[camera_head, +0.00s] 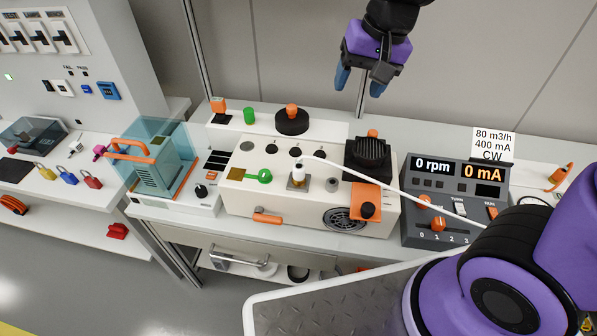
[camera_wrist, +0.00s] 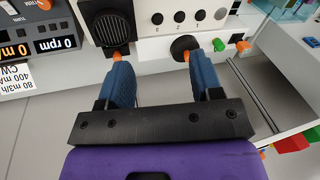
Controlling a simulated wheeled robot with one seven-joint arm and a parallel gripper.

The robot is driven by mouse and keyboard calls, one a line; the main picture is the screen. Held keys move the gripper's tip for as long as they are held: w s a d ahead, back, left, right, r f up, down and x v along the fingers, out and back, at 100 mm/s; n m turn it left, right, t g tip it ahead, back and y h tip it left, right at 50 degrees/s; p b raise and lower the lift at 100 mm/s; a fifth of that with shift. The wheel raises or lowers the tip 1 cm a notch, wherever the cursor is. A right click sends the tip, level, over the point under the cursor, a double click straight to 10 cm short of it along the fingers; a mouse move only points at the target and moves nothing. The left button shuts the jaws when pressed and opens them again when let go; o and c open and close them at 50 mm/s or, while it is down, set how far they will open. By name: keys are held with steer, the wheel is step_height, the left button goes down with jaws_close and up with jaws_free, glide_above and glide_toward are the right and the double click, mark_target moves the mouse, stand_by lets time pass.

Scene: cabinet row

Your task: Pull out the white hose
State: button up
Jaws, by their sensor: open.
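My gripper (camera_head: 360,82) hangs in the air above and behind the box, apart from the hose. In the wrist view my gripper (camera_wrist: 158,62) has its two blue fingers spread with nothing between them. I cannot clearly make out the hose in the wrist view.
A black finned block (camera_head: 368,158) stands on the box, right of the fitting. The meter unit (camera_head: 455,200) is at the right, with a sign behind it. A teal transparent case (camera_head: 155,165) stands at the left. A black knob with an orange top (camera_head: 292,120) is behind the box.

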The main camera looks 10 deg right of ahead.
steer(key=w+a+f+m+g, duration=0.1)
steer(key=w+a+f, duration=0.2)
steer(key=a+f, duration=0.35)
steer(key=m+h, duration=0.1)
steer(key=h, duration=0.1)
glide_above(300, 167)
steer(key=shift+g, duration=0.4)
steer(key=f, duration=0.7)
steer(key=w+f, duration=0.1)
steer(key=f, duration=0.3)
steer(key=shift+f, duration=0.2)
step_height(300, 167, down, 8)
steer(key=shift+f, duration=0.15)
steer(key=shift+s+f, duration=0.3)
steer(key=shift+f, duration=0.05)
